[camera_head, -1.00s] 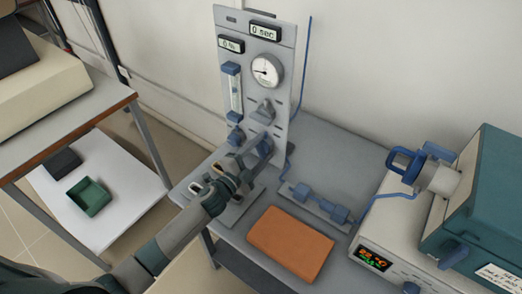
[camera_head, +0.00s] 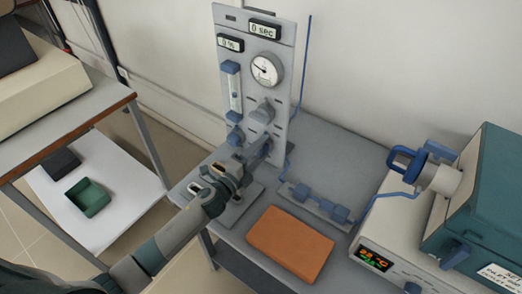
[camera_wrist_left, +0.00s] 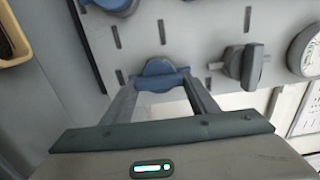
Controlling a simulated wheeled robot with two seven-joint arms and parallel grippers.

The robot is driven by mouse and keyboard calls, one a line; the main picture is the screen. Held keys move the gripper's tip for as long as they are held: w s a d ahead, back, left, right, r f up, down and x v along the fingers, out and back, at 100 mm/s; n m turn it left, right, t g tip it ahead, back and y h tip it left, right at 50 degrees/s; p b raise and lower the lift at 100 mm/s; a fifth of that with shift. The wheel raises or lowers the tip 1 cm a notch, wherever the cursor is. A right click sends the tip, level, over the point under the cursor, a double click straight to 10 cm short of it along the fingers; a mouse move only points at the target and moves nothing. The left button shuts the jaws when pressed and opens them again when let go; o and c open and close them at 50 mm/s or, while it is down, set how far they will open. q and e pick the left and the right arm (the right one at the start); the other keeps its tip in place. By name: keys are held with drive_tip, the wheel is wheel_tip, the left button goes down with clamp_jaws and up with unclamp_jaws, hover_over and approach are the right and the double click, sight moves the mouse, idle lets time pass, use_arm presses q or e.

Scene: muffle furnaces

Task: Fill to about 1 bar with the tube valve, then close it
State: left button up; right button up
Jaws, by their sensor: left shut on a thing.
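The grey gas panel (camera_head: 284,85) stands upright with a round white gauge (camera_head: 267,69), whose dark needle points to the upper left; its scale is too small to read. A blue valve handle (camera_wrist_left: 160,76) sits low on the panel. My left gripper (camera_head: 260,152) is shut on this handle, with one finger on each side in the wrist view. The gripper hides the handle in the head view. A grey lever knob (camera_head: 262,112) is just above it on the panel; it also shows in the wrist view (camera_wrist_left: 244,66). My right gripper is not in view.
A flowmeter (camera_head: 234,93) with blue ends is left of the gauge. Blue tubing fittings (camera_head: 320,203) and an orange-brown block (camera_head: 290,243) lie on the grey table. A teal furnace (camera_head: 482,205) stands at right. A green tray (camera_head: 88,197) is on the lower left shelf.

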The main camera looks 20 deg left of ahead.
use_arm(q)
drive_tip(key=o, duration=1)
drive_tip(key=shift+o, duration=0.2)
drive_tip(key=shift+s+a+f, duration=0.15)
drive_tip(key=shift+s+a, duration=0.05)
drive_tip(key=shift+s, duration=0.3)
drive_tip(key=b+v, duration=0.4)
drive_tip(key=v, duration=1.2)
drive_tip(key=shift+s, duration=0.25)
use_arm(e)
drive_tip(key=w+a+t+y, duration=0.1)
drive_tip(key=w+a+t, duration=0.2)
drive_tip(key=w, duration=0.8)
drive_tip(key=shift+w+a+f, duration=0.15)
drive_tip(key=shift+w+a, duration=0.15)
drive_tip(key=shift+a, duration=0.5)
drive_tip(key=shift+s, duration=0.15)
